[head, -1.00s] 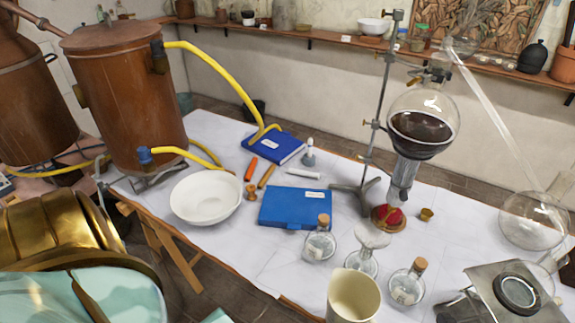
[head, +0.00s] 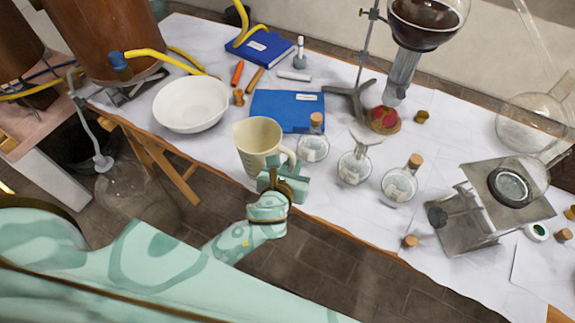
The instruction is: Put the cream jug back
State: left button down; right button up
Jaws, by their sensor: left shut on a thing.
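The cream jug (head: 254,141) is upright at the front of the white-covered table (head: 335,207), between the white bowl and the corked flasks. My left gripper (head: 287,172) is shut on the jug's handle side, at its lower right. The fingertips are partly hidden by the gripper body and the handle. I cannot tell whether the jug's base touches the table. My right gripper is not in view.
A white bowl (head: 191,104) stands left of the jug, a blue book (head: 280,108) behind it. A metal stand (head: 467,218) is further right. A glass flask (head: 124,186) stands low at the left.

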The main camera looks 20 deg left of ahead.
pick_arm(q)
jog(key=w+f+b, duration=0.1)
jog(key=f, duration=0.2)
jog(key=w+a+f+b, duration=0.1)
jog(key=w+f+b, duration=0.1)
jog(key=f, duration=0.1)
jog(key=w+f+b, duration=0.1)
jog(key=f+b, duration=0.1)
jog(key=f, duration=0.1)
jog(key=shift+w+a+f, duration=0.25)
jog(key=shift+w+a, duration=0.1)
jog(key=shift+r, duration=0.2)
